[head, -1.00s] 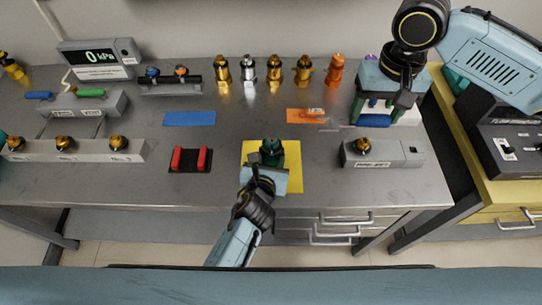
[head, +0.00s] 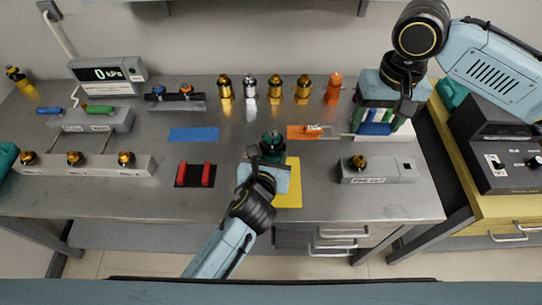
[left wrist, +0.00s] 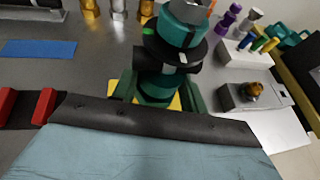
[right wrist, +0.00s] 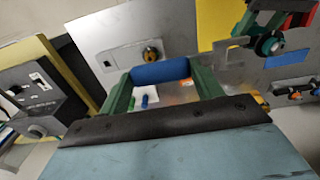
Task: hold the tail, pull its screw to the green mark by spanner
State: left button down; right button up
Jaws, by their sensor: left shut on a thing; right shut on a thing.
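My left gripper (head: 270,160) is shut on the teal tail (head: 272,143), which stands upright over the yellow mat (head: 292,192). In the left wrist view the tail (left wrist: 182,28) shows a black collar and small green and white marks, with its lower part between the fingers. My right gripper (head: 378,120) is shut on the blue handle of the spanner (head: 375,129). The handle (right wrist: 160,73) lies across the fingers in the right wrist view. The spanner's thin metal end points left and looks apart from the tail. The tail's screw is hard to make out.
A grey block with a brass part (head: 375,172) stands to the right. A red-sided holder (head: 194,174) and blue mat (head: 193,134) are to the left. Several brass and silver parts line the back.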

jog(key=shift+f, duration=0.1)
